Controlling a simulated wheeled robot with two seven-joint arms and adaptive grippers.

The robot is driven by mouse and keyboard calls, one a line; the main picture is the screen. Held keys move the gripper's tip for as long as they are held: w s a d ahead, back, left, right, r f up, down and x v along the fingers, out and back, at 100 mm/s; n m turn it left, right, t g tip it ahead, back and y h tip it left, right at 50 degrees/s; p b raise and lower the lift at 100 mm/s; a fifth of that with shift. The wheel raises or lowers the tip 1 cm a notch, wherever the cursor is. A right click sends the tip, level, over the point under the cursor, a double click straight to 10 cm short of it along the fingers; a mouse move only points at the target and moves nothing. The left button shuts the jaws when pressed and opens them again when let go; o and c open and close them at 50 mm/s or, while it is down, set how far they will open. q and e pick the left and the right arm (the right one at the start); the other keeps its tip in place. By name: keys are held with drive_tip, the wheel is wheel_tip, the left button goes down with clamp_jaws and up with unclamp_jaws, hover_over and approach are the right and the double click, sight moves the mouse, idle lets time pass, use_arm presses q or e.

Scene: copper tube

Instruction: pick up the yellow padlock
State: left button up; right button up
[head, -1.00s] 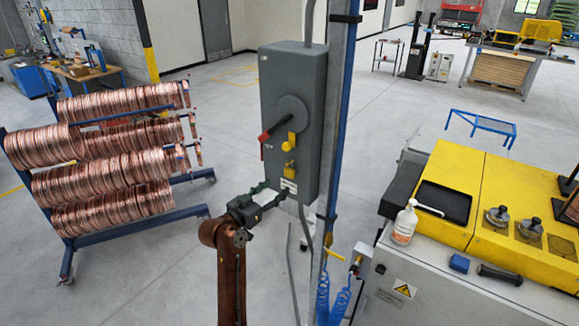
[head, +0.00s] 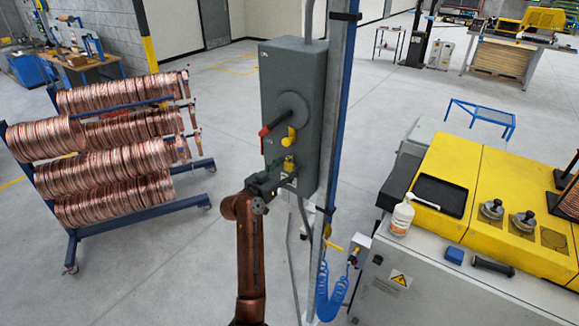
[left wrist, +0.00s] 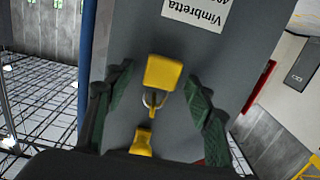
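The yellow padlock (head: 289,164) hangs on the front of the grey switch box (head: 271,90), below a yellow hasp or handle part (head: 290,141). In the left wrist view the padlock (left wrist: 163,72) hangs by its metal shackle from the yellow part (left wrist: 141,142). My left gripper (head: 282,175) is close to the box front at the padlock. In the left wrist view its two green-padded fingers (left wrist: 158,80) are open, one on each side of the padlock, with gaps showing. My right gripper is in neither view.
A red-handled lever (head: 265,131) sticks out left of the padlock. A post (head: 337,120) stands right of the box. A rack of copper coils (head: 110,150) is at left, a yellow-topped machine (head: 478,180) at right. Open floor lies between.

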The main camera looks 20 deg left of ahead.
use_arm(q)
drive_tip(key=c, duration=1.3)
drive_tip(key=shift+r, duration=0.2)
drive_tip(key=shift+c, duration=0.2)
drive_tip(key=shift+r+b, duration=0.45)
drive_tip(key=shift+r, duration=0.1)
drive_tip(key=b+v, duration=0.4)
drive_tip(key=v, duration=1.4)
drive_tip(key=shift+f, duration=0.35)
